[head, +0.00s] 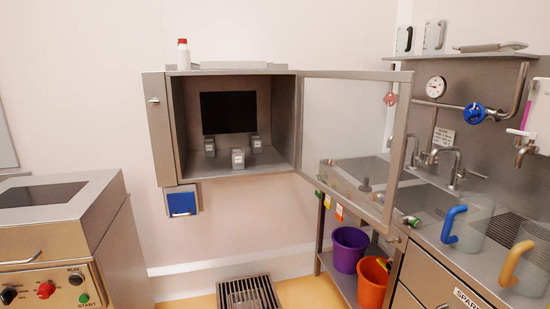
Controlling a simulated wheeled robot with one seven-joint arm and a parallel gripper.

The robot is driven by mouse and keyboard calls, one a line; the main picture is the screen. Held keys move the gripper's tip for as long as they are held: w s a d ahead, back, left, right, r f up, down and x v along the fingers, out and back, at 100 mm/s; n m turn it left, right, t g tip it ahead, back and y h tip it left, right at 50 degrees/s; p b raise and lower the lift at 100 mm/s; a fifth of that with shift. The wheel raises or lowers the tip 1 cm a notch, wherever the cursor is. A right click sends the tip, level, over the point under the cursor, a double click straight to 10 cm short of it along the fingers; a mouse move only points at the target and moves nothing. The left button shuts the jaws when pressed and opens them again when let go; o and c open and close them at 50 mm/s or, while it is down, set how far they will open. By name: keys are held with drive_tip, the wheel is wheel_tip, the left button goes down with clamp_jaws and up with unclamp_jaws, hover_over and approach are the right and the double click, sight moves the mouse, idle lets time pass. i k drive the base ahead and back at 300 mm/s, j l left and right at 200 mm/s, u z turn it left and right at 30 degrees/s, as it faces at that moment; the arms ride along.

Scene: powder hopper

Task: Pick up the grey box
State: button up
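Three small grey boxes stand upright inside an open wall cabinet (180,125). One grey box (238,159) is at the front middle of the cabinet floor. Another grey box (210,148) is farther back on the left, and a third grey box (256,144) is farther back on the right. They look alike, with paler patches on their fronts, and stand apart from each other. I cannot tell which one the task names. My gripper is not in view.
The cabinet's glass door (345,120) stands open to the right. A white bottle with a red cap (183,54) stands on the cabinet top. A control machine (60,240) is at left. A sink counter (460,260) with jugs is at right, purple (348,250) and orange (371,283) buckets below.

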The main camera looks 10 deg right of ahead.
sight(237, 156)
drive_tip(key=i+j+z, duration=0.2)
drive_tip(key=z, duration=0.25)
drive_tip(key=i+j+z, duration=0.5)
drive_tip(key=j, duration=0.25)
drive_tip(key=i+j, duration=0.25)
drive_tip(key=i+j+z, duration=0.15)
drive_tip(key=j, duration=0.3)
drive_tip(key=i+j+z, duration=0.1)
drive_tip(key=j, duration=0.3)
drive_tip(key=i+j, duration=0.25)
drive_tip(key=i+j+z, duration=0.15)
drive_tip(key=j, duration=0.35)
